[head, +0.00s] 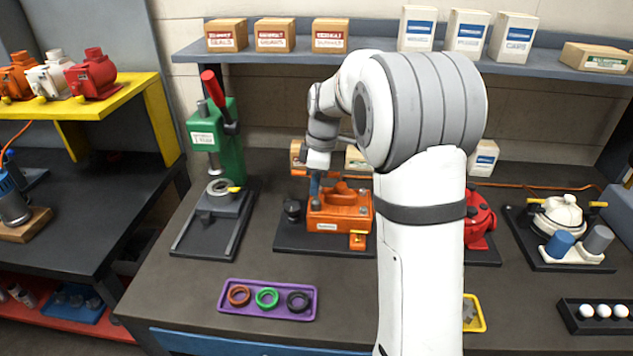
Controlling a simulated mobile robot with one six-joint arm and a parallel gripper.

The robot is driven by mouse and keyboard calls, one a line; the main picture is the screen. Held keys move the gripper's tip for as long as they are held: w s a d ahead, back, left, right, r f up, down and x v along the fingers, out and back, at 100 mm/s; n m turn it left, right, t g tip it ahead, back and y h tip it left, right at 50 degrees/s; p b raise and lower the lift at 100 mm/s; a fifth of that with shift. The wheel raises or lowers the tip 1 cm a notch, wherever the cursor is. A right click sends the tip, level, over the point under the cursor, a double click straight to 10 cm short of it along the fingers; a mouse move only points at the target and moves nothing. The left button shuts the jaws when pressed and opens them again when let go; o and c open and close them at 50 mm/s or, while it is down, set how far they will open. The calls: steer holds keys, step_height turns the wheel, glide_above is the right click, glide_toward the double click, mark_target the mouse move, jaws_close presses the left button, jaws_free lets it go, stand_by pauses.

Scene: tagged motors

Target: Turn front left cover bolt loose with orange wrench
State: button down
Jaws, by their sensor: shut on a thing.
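An orange motor (328,216) sits on a dark base plate (290,246) in the middle of the bench. My gripper (314,188) points down at the left part of the motor's top, and its fingers are small and partly merged with the motor in this view. It is shut on what seems to be the orange wrench, of which little can be told apart from the orange motor. My arm hides the motor's right side.
A green press (225,140) stands to the left. A purple tray (268,312) with three rings lies in front. A red motor (478,222) and a cream-coloured motor (560,218) stand to the right. A shelf (270,53) with boxes runs above.

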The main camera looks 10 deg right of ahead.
steer(key=n, duration=0.2)
steer(key=shift+n, duration=0.3)
steer(key=shift+r+m, duration=0.1)
steer(key=shift+m, duration=0.4)
steer(key=shift+r, duration=0.25)
steer(key=shift+r+p, duration=0.75)
steer(key=shift+r+p, duration=1.75)
steer(key=shift+r, duration=0.8)
